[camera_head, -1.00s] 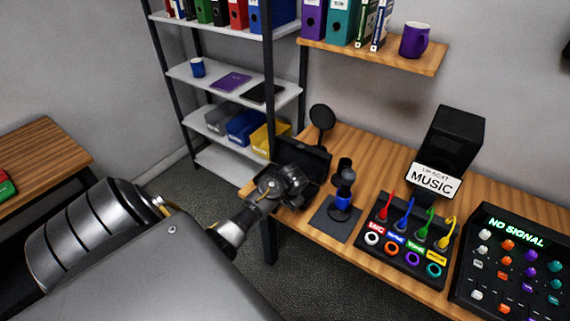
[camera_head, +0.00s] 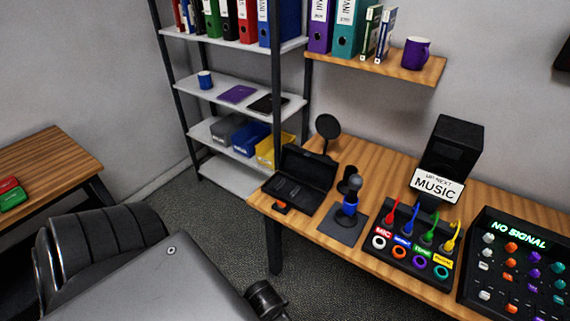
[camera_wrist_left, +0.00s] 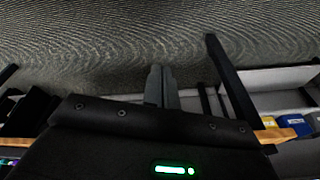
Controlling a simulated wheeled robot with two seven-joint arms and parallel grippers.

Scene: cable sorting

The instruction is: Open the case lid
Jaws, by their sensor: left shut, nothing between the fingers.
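The black case (camera_head: 293,192) sits at the left end of the wooden desk. Its lid (camera_head: 307,167) stands raised at the back, so the dark inside shows. An orange piece (camera_head: 281,208) is at the front of the case. My left arm is low in the head view, in front of the desk and clear of the case, and its fingers are out of that view. In the left wrist view my left gripper (camera_wrist_left: 161,73) is shut and empty, with grey carpet beyond it. My right gripper is in neither view.
Right of the case stand a small microphone on a dark base (camera_head: 345,228), a cable board (camera_head: 410,262) with coloured plugs, a MUSIC sign (camera_head: 437,187) and a mixer (camera_head: 515,265). A shelf rack (camera_head: 225,130) stands behind.

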